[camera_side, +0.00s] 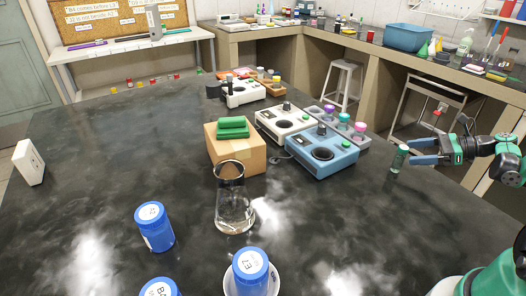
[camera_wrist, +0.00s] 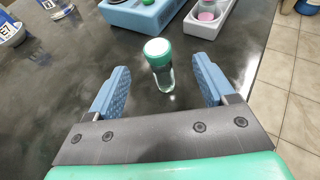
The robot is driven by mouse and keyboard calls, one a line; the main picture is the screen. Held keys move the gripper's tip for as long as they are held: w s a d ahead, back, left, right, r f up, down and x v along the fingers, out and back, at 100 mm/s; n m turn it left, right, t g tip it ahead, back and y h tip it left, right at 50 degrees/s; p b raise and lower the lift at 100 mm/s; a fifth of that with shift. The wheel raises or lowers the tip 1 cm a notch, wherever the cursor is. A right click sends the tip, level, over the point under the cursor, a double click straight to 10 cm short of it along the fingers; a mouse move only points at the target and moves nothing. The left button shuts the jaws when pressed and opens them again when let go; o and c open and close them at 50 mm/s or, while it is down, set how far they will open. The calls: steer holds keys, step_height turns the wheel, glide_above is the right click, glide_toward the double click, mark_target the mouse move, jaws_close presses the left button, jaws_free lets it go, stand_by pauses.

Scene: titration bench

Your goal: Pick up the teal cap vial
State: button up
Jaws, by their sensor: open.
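The teal cap vial (camera_side: 399,158) stands upright on the dark bench near its right edge. It is a small clear vial with a teal-green cap. In the wrist view the vial (camera_wrist: 159,65) stands just beyond and between the two blue fingers. My gripper (camera_side: 424,151) is open at the right of the side view, with its fingers pointing left beside the vial. In the wrist view my gripper (camera_wrist: 161,86) has empty space between its fingers. I cannot tell whether a finger touches the vial.
A blue stirrer (camera_side: 322,154) and a grey rack (camera_side: 340,128) with coloured-cap vials stand left of the vial. The bench edge (camera_wrist: 262,62) runs close on the right.

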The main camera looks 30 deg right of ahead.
steer(key=shift+r, duration=3.6)
steer(key=m+t+h, duration=0.1)
steer(key=m+h, duration=0.1)
glide_toward(345, 115)
steer(key=w+a+r, duration=0.2)
steer(key=w+r, duration=0.1)
steer(key=r, duration=0.1)
steer(key=f, duration=0.4)
steer(key=shift+d+f, duration=0.3)
steer(key=shift+w+a+f, duration=0.1)
steer(key=shift+f, duration=0.35)
steer(key=shift+x, duration=2.65)
jaws_close()
